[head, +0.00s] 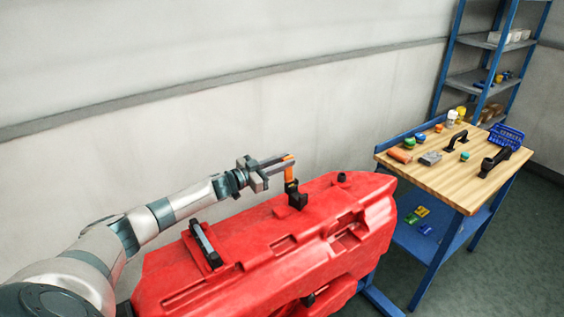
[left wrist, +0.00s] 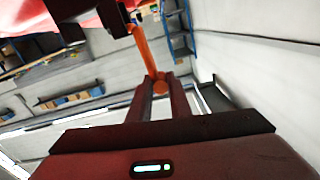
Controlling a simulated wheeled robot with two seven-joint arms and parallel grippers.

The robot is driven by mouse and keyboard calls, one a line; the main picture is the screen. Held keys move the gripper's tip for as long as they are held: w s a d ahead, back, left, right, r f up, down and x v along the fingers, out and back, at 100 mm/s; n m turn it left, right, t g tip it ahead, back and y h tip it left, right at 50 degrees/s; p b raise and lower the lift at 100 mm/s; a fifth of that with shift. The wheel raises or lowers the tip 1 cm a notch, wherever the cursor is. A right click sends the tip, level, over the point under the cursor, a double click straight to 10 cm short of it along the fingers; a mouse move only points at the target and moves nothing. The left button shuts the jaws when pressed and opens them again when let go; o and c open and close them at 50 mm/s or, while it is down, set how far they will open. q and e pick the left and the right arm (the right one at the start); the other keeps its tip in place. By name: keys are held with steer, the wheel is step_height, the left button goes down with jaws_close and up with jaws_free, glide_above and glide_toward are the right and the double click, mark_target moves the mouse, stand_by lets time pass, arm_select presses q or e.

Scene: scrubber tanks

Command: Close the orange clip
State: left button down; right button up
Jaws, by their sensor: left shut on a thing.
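The orange clip (head: 289,171) stands up from a black base (head: 297,197) on top of the red tank (head: 270,240). It looks raised, not folded flat. My left gripper (head: 284,161) reaches in from the left and is shut on the clip's upper end. In the left wrist view the orange clip (left wrist: 144,50) runs from the black base to its rounded end between the fingertips of my left gripper (left wrist: 160,88). My right gripper is not in view.
A black handle (head: 205,244) sits on the tank's left part and a small black cap (head: 341,177) on its right end. A wooden workbench (head: 440,180) with several small items stands to the right. A blue shelf rack (head: 470,85) is behind it.

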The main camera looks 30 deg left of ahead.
arm_select(q)
steer(key=shift+s+d+r+m+b, duration=0.1)
steer(key=shift+s+d+m+b, duration=0.15)
steer(key=shift+d+m, duration=0.55)
steer(key=shift+s+d+m+b, duration=0.1)
steer(key=shift+s+d+m, duration=0.25)
steer(key=shift+m, duration=0.7)
steer(key=shift+s+d+r+m+b, duration=0.1)
steer(key=shift+s+d+m+b, duration=0.1)
steer(key=shift+d+m, duration=0.6)
steer(key=shift+a, duration=0.15)
steer(key=c, duration=1.6)
jaws_free()
steer(key=shift+c, duration=0.2)
steer(key=shift+f, duration=0.1)
